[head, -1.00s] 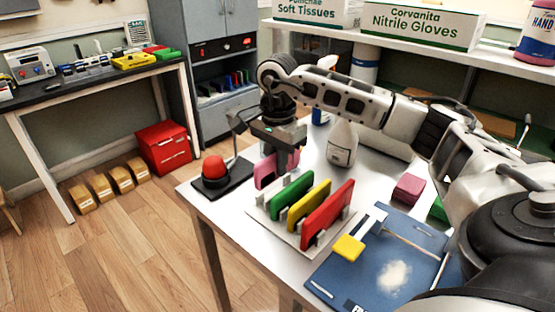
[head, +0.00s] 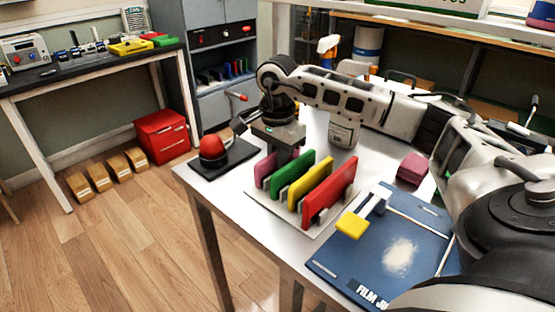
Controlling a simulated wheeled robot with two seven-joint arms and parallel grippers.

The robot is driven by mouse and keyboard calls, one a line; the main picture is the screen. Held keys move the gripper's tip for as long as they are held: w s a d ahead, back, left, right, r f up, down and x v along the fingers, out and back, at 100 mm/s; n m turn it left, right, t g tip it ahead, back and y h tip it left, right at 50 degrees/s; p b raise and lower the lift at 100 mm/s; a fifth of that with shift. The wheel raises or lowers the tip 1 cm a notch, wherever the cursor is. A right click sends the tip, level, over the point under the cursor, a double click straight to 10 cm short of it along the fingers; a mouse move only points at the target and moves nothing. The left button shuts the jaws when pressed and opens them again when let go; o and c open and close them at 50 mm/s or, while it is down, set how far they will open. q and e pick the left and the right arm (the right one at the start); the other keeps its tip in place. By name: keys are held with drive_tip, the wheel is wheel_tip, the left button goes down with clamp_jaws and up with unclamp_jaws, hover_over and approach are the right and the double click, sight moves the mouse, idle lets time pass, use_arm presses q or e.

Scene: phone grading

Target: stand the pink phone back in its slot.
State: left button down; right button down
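The pink phone (head: 264,171) is upright at the left end of the pale rack (head: 283,218), its right part hidden behind the green phone (head: 292,177). My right gripper (head: 284,152) points down over this end of the rack and appears shut on the pink phone's top. Its fingertips are mostly hidden. The phone's lower edge is low at the rack, but I cannot tell whether it is fully seated. My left gripper is not in view.
The yellow phone (head: 310,180) and red phone (head: 330,192) stand upright to the right. A blue mat (head: 405,235) and a pink block (head: 411,168) lie to the right.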

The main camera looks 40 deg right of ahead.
drive_tip(key=c, duration=1.4)
unclamp_jaws()
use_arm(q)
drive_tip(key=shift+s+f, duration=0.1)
